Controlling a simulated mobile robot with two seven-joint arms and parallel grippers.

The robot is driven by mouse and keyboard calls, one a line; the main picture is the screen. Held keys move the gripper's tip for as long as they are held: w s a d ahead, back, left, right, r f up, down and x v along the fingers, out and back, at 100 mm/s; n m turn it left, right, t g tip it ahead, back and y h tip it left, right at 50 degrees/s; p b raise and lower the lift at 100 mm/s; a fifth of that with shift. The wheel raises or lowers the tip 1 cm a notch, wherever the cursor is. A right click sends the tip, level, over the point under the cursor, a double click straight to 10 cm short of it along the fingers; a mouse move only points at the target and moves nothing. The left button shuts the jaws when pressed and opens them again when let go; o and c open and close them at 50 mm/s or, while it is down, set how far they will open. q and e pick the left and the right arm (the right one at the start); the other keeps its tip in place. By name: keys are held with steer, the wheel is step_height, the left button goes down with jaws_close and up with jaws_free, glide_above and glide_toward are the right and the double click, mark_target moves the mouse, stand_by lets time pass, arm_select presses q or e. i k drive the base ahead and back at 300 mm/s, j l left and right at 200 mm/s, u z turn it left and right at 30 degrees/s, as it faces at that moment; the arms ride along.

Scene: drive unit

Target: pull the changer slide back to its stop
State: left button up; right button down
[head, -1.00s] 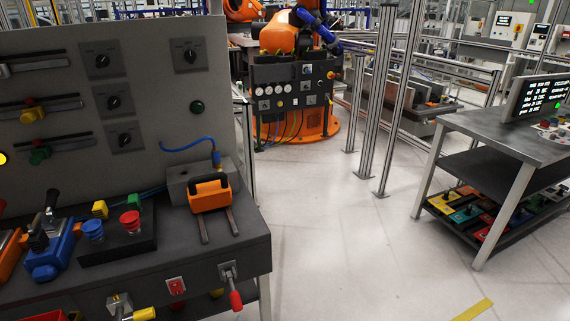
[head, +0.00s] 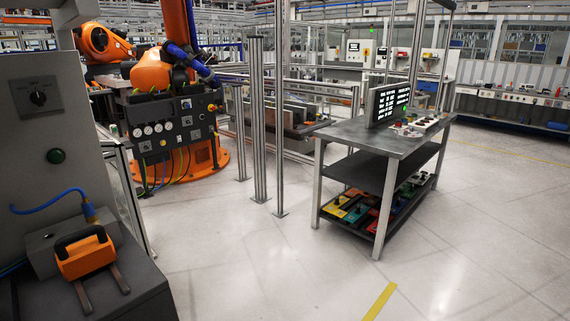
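An orange block with a black handle (head: 84,252), which looks like the changer slide, is at the lower left of the head view. It sits at the far end of two short dark rails (head: 100,289), close against a grey box (head: 48,241). The rails run toward me from under it, and their near part is bare. A blue hose (head: 55,203) runs to a fitting on top of the grey box. Neither of my grippers is in view.
The dark bench top (head: 142,290) ends at the lower left. A metal table (head: 372,138) with a screen (head: 389,103) and lower shelves stands right of centre. Metal posts (head: 258,120) and an orange robot arm (head: 150,73) are behind. The floor (head: 260,260) between is clear.

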mark_target(75, 261)
steer(key=u, duration=1.4)
